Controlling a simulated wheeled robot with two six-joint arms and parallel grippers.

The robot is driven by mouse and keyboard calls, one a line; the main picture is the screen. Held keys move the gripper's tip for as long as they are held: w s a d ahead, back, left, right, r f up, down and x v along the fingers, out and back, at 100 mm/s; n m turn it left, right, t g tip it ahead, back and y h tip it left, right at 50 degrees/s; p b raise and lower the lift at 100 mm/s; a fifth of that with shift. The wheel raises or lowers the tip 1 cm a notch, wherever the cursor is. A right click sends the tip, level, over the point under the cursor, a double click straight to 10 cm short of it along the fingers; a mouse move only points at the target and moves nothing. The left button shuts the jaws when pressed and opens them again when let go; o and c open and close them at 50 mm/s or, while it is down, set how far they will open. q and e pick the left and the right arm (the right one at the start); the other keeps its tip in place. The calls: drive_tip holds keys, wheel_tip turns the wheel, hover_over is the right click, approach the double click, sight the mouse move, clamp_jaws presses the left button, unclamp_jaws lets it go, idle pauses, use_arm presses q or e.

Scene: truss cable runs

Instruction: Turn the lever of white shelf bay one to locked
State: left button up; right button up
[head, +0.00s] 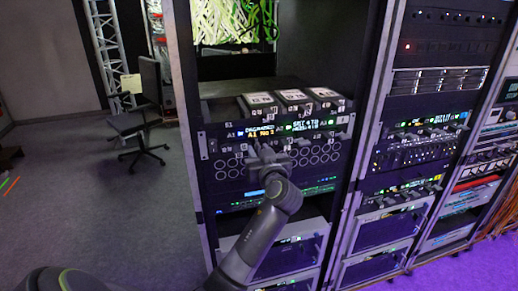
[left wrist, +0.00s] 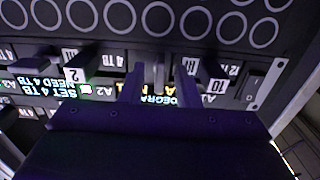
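My left gripper (head: 264,153) is at the front of the shelf unit (head: 228,150) in the rack, over its left part, below the lit display (head: 262,131). In the left wrist view, which shows the labels upside down, its two fingers (left wrist: 161,86) stand apart. A small grey lever (left wrist: 158,72) shows between them; I cannot tell whether they touch it. An A1 label (left wrist: 209,99) is beside the right finger and an A2 label (left wrist: 97,92) lies left. The gripper body hides much of the display. The lever's locked or unlocked setting cannot be told. My right gripper is not in view.
A panel of round holes (left wrist: 160,18) lies beside the levers. Other racks (head: 420,145) stand close on the right. A chair (head: 140,125) and open floor (head: 100,205) are on the left.

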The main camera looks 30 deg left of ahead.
use_arm(q)
drive_tip(key=shift+s+d+r, duration=0.1)
drive_tip(key=shift+s+d, duration=0.05)
drive_tip(key=shift+d, duration=0.15)
drive_tip(key=shift+c, duration=1.1)
clamp_jaws()
use_arm(e)
drive_tip(key=shift+s+d, duration=0.2)
drive_tip(key=shift+d, duration=0.5)
